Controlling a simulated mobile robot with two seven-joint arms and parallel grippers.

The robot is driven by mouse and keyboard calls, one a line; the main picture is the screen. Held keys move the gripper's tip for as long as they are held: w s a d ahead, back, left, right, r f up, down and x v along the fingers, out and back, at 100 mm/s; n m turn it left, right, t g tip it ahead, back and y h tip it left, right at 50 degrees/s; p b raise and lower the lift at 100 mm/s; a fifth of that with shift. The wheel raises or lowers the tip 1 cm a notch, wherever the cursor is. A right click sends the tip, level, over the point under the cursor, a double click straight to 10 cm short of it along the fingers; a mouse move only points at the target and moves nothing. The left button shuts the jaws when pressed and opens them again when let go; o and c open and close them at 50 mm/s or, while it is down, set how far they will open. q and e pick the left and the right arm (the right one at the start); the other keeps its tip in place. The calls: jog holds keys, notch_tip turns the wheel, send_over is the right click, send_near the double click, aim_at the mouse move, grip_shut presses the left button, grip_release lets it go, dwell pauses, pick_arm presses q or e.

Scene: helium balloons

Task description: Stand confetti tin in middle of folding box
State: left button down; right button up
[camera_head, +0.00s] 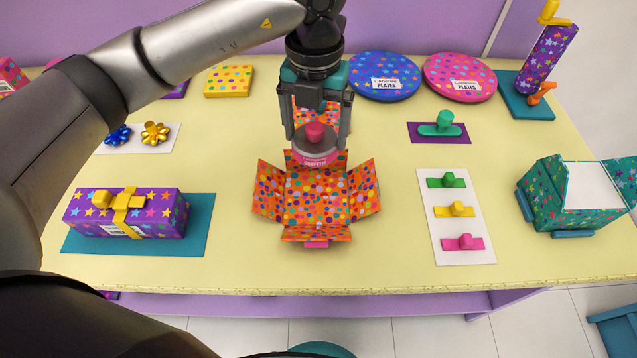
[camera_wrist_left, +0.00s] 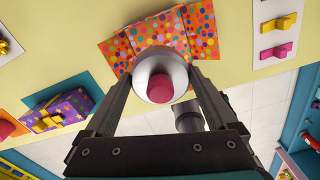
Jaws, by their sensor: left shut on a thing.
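The confetti tin (camera_head: 315,158) is a silver and pink can with a red knob on top. My left gripper (camera_head: 318,143) points down and is shut on it, one finger on each side. The tin is upright and overlaps the back part of the folding box (camera_head: 314,208); I cannot tell exactly how high it is above it. The box is orange with coloured dots, its flaps folded outward. In the left wrist view the tin (camera_wrist_left: 160,62) sits between the fingers and hides part of the box (camera_wrist_left: 117,50). My right gripper is not in view.
A purple gift box (camera_head: 160,212) lies on a teal mat at left. A white card with coloured knobs (camera_head: 442,240) and a green starry box (camera_head: 566,205) stand at right. Round plate packs (camera_head: 384,66) are at the back. The table around the folding box is clear.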

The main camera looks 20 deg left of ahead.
pick_arm(q)
notch_tip(320, 180, down, 14)
jog(key=shift+f+b, duration=0.1)
jog(key=shift+b, duration=0.4)
jog(key=shift+f, duration=0.2)
grip_release()
jog(key=shift+r, duration=0.15)
notch_tip(320, 180, up, 12)
jog(key=shift+r+p, duration=0.1)
jog(key=shift+p, duration=0.4)
